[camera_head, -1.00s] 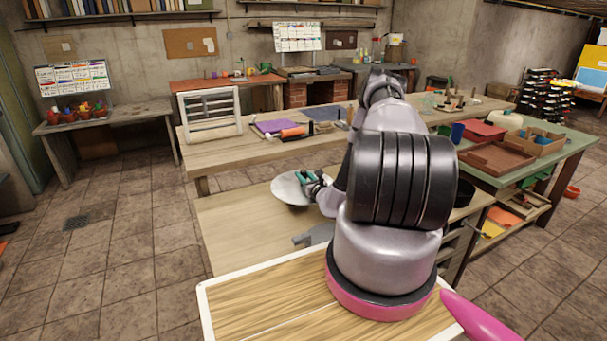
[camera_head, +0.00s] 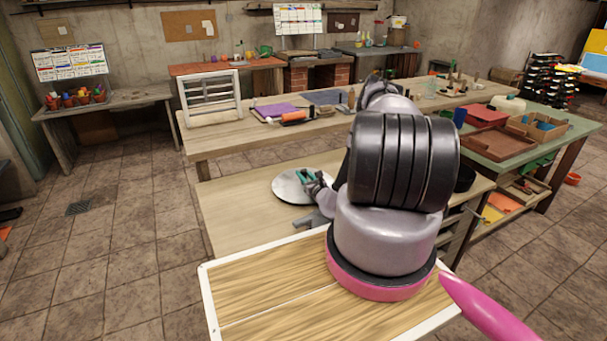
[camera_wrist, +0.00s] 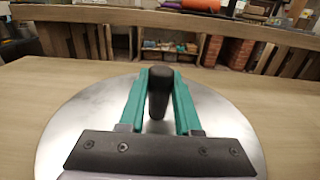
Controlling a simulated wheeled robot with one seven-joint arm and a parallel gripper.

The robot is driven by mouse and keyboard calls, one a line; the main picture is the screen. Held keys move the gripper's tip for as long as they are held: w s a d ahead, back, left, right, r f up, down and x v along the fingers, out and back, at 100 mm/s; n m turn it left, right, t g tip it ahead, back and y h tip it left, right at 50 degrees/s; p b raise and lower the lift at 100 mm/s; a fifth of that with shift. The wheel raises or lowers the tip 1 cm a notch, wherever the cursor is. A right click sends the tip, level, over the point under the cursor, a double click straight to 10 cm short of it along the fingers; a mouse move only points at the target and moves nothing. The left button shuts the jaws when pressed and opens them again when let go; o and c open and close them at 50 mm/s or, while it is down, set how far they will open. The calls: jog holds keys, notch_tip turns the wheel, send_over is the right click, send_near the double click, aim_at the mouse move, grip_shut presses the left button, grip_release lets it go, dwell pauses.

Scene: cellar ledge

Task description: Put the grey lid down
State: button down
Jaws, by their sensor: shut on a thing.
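The grey lid (camera_head: 288,186) is a round, shiny metal disc with a black upright knob (camera_wrist: 159,92). It is over the lower wooden bench top (camera_head: 235,217), near its left part. My gripper (camera_wrist: 160,84) has green fingers on both sides of the knob and is shut on it. The lid looks about level. Whether its underside touches the wood cannot be told. My arm hides part of the bench to the right.
A raised wooden shelf (camera_head: 225,140) runs behind the bench top, with a white rack (camera_head: 211,98), a purple sheet and an orange roll on it. A black round container (camera_head: 465,178) stands at the right.

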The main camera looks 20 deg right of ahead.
jog(key=shift+f, duration=0.4)
jog(key=c, duration=0.5)
grip_release()
jog(key=shift+s, duration=0.15)
